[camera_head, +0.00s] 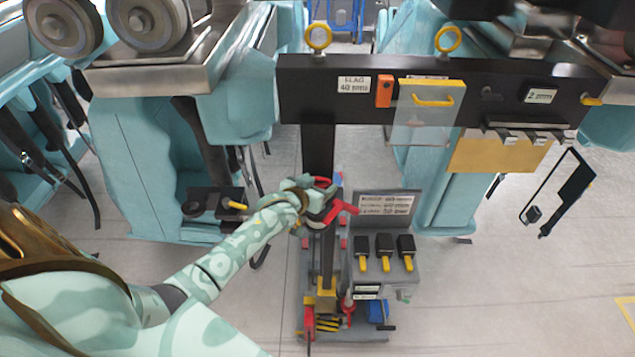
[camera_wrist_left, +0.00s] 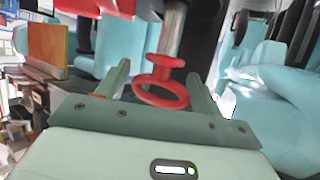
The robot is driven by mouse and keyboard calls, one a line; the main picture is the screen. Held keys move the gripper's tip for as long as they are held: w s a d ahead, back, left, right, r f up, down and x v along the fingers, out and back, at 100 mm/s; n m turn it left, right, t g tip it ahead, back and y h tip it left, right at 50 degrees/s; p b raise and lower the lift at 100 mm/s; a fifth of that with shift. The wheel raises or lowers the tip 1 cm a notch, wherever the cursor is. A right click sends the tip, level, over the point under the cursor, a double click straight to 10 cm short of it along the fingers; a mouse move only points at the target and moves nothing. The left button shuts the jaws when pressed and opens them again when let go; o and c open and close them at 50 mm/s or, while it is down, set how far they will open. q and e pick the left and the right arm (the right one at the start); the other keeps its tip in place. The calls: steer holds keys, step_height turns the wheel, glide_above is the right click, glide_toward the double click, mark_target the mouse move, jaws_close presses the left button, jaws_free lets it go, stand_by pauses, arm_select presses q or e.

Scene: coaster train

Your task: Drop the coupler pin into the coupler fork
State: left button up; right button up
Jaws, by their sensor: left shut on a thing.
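My left gripper (camera_head: 323,198) is shut in front of the dark upright post, beside a red handle (camera_head: 343,209). In the left wrist view, a red ring (camera_wrist_left: 160,93) with a short crossbar sits between the fingers of my left gripper (camera_wrist_left: 158,78). A grey metal shaft (camera_wrist_left: 173,38) runs up and away from it; this looks like the coupler pin, held by its red handle. The shaft's far end is out of view. I cannot make out the coupler fork for certain. My right gripper is not in view.
A black crossbar (camera_head: 330,105) with two yellow rings, an orange block (camera_head: 384,91) and a clear panel (camera_head: 425,118) spans the back. A grey stand (camera_head: 392,277) with black, yellow-tipped pieces is right of the post. Teal car bodies flank both sides. Floor at lower right is free.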

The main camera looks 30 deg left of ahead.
arm_select(q)
steer(key=shift+f+b, duration=1.2)
steer(key=shift+f, duration=0.6)
steer(key=o, duration=1.3)
steer(key=shift+f, duration=0.1)
steer(key=shift+s, duration=0.15)
steer(key=a+p+v, duration=0.1)
steer(key=v, duration=1.5)
steer(key=shift+d, duration=0.45)
